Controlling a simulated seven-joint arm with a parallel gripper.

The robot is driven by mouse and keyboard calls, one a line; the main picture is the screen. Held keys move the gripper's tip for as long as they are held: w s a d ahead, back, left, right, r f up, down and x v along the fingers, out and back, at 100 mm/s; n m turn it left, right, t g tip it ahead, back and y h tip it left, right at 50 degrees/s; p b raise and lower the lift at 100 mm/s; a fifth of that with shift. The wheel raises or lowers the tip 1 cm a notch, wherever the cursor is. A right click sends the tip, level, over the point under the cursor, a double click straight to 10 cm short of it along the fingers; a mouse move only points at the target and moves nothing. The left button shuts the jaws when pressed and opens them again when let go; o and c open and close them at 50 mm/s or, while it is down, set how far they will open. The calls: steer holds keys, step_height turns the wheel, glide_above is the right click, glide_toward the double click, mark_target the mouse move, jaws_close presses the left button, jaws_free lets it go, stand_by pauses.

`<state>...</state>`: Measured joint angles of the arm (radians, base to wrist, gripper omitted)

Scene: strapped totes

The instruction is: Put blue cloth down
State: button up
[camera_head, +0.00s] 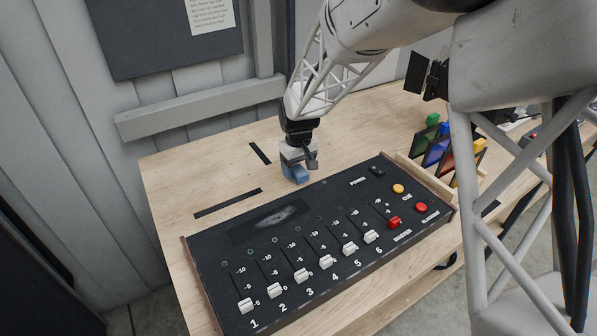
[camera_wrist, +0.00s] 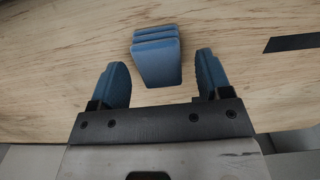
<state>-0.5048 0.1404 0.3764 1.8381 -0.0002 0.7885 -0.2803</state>
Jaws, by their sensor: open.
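The blue cloth (camera_wrist: 157,58) shows in the wrist view as a small folded stack of layers over the light wood table. My gripper (camera_wrist: 160,62) is open, with one blue-padded finger on each side of the cloth and a visible gap between each finger and it. In the head view my gripper (camera_head: 298,163) points down at the table just behind the black control panel. A blue patch shows at its tip there, but I cannot tell cloth from finger pads. Whether the cloth rests fully on the wood is hard to tell.
The black fader panel (camera_head: 318,262) with white sliders lies in front of my gripper. A wooden holder with coloured pieces (camera_head: 437,150) stands to the right. Black tape strips (camera_head: 228,203) mark the table. Bare wood (camera_head: 185,180) is free to the left.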

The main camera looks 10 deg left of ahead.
mark_target(301, 171)
step_height(301, 171, up, 10)
stand_by(0.5)
steer(key=shift+d+r, duration=0.1)
steer(key=shift+r, duration=0.05)
stand_by(0.6)
steer(key=s+d+r+m, duration=0.1)
steer(key=s+d+r, duration=0.25)
steer(key=d, duration=0.35)
steer(key=s+d+r+m+t, duration=0.1)
steer(key=s+d+r+m, duration=0.15)
steer(key=s+d, duration=0.35)
steer(key=s+d+r+m, duration=0.1)
steer(key=s+d+r, duration=0.25)
steer(key=d, duration=0.45)
steer(key=s+d+m, duration=0.2)
steer(key=s+d, duration=0.5)
steer(key=s, duration=0.4)
steer(key=s+d+m+t, duration=0.1)
steer(key=s+d+m, duration=0.1)
steer(key=s+d, duration=0.5)
steer(key=s, duration=0.3)
steer(key=shift+s+d+f+m+t, duration=0.2)
steer(key=shift+s+d+m+t, duration=0.1)
steer(key=shift+s+m, duration=0.05)
